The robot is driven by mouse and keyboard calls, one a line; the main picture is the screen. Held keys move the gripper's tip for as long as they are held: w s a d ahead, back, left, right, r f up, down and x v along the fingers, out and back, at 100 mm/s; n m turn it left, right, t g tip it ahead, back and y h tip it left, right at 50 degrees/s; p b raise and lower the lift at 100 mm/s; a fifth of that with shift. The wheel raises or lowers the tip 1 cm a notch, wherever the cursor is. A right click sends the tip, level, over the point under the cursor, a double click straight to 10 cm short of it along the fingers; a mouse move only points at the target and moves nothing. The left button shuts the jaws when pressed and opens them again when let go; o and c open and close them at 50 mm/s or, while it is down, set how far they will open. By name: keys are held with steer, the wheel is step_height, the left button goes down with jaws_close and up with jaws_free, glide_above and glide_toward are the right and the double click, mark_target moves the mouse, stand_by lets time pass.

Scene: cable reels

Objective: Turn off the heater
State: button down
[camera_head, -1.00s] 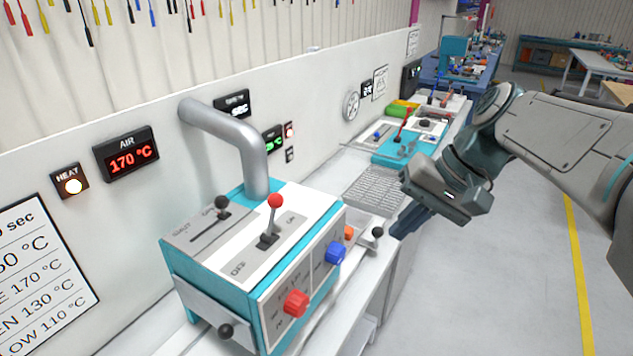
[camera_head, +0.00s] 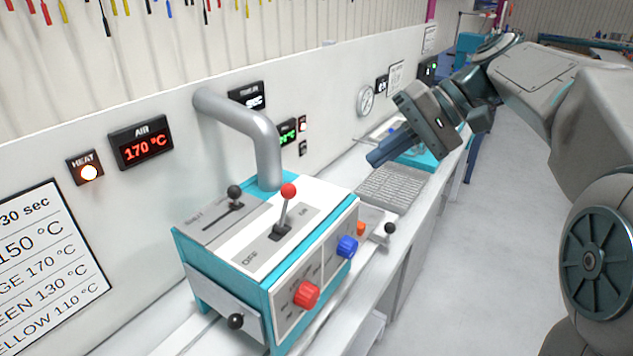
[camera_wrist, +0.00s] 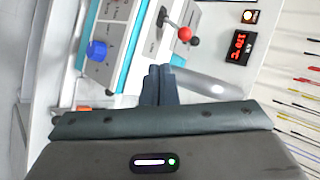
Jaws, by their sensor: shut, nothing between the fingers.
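The heater (camera_head: 266,318) is a teal and white box on the bench, with a silver pipe (camera_head: 268,150) rising from its back. Its red-knobbed lever (camera_head: 287,205) stands in a slot marked OFF at the near left end and leans toward the far end. The HEAT lamp (camera_head: 89,172) glows, and the AIR display (camera_head: 141,146) reads 170 °C. My gripper (camera_head: 378,158) is shut and empty, above the bench beyond the heater. In the wrist view, the shut fingers (camera_wrist: 161,72) point toward the heater, and the red lever knob (camera_wrist: 184,34) lies ahead, apart from them.
A black-knobbed slider (camera_head: 235,192) stands beside the lever. Red (camera_head: 306,294) and blue (camera_head: 347,246) knobs are on the front. The pipe stands close by the lever. A metal grate (camera_head: 392,187) lies beyond the heater. The floor at right is clear.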

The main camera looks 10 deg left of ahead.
mark_target(287, 192)
steer(key=x, duration=0.3)
steer(key=r+p+x, duration=0.1)
steer(key=x, duration=0.3)
steer(key=a+x, duration=0.1)
steer(key=x, duration=0.2)
steer(key=shift+s+a, duration=0.2)
steer(key=shift+a, duration=0.1)
steer(key=shift+s+a, duration=0.1)
steer(key=shift+a, duration=0.55)
steer(key=shift+s+a+r+n+t+h+b, duration=0.2)
steer(key=shift+s+r+n+t+h+b, duration=0.15)
steer(key=shift+s+t+b, duration=0.3)
steer(key=shift+s+a+r+n+t+h+b, duration=0.15)
steer(key=shift+s+t+h+b, duration=0.05)
steer(key=shift+s+t+b, duration=0.15)
steer(key=shift+s+a+r+n+t+h+b, duration=0.1)
steer(key=shift+s+a+r+t+h+b, duration=0.05)
steer(key=shift+s+t+b, duration=0.15)
steer(key=shift+w, duration=0.1)
steer(key=shift+r, duration=0.1)
stand_by(0.6)
steer(key=shift+r+p, duration=0.75)
steer(key=shift+r, duration=0.05)
